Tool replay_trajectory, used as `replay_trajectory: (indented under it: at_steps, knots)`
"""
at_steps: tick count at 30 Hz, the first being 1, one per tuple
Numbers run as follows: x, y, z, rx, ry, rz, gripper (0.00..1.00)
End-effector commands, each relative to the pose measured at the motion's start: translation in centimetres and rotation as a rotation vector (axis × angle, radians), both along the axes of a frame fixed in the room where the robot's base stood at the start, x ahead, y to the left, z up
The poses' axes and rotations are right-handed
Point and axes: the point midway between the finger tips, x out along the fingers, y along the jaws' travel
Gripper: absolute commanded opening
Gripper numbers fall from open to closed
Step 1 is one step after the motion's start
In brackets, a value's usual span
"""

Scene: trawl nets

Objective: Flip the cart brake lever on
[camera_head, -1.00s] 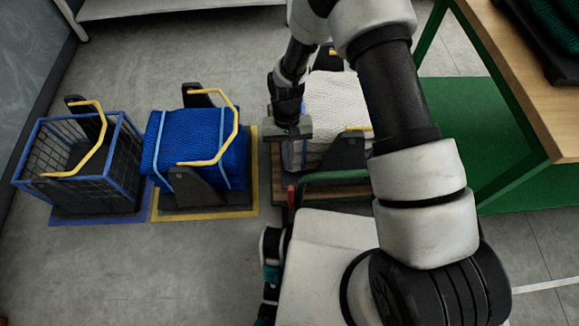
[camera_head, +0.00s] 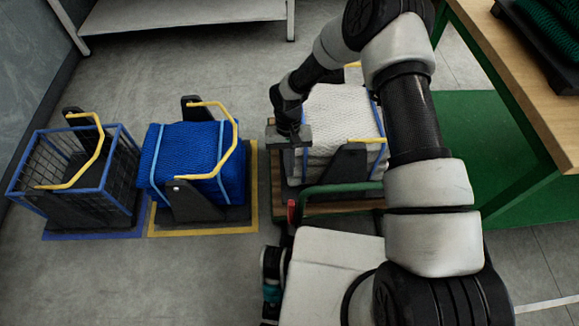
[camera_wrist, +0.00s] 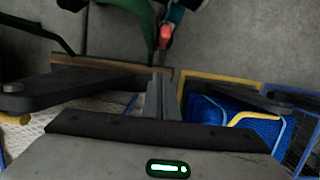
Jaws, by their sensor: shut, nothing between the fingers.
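The cart brake lever, with a red grip (camera_head: 291,211), stands at the near left corner of the wooden-decked cart (camera_head: 325,208), beside its green handle (camera_head: 345,187). The red grip also shows in the wrist view (camera_wrist: 165,34), at the top centre, beyond my fingertips. My gripper (camera_head: 289,152) is over the cart's left side, beside the white net bale and on the far side of the lever. In the wrist view my fingers (camera_wrist: 160,82) are together and empty, apart from the lever. The lever's lower part is hard to make out.
A white net bale (camera_head: 335,110) sits on the cart, in a cradle with yellow handles. To the left are a blue net bale (camera_head: 190,150) and a blue wire basket (camera_head: 55,165). A wood-topped green bench (camera_head: 520,75) stands at right. Grey floor is open beyond the bales.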

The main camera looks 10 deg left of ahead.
Motion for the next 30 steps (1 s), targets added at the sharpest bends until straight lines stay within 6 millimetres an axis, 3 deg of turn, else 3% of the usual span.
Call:
replay_trajectory:
  at_steps: [3, 9, 17, 30]
  knots:
    - [-0.8, -0.2, -3.0, -0.001, 0.004, -0.001, 0.00]
    - [-1.8, -0.4, -6.6, 0.001, 0.001, 0.001, 0.00]
    - [-4.9, -1.2, -6.1, 0.000, 0.000, 0.001, 0.00]
    - [-5.4, -1.3, -6.0, 0.000, -0.001, 0.001, 0.00]
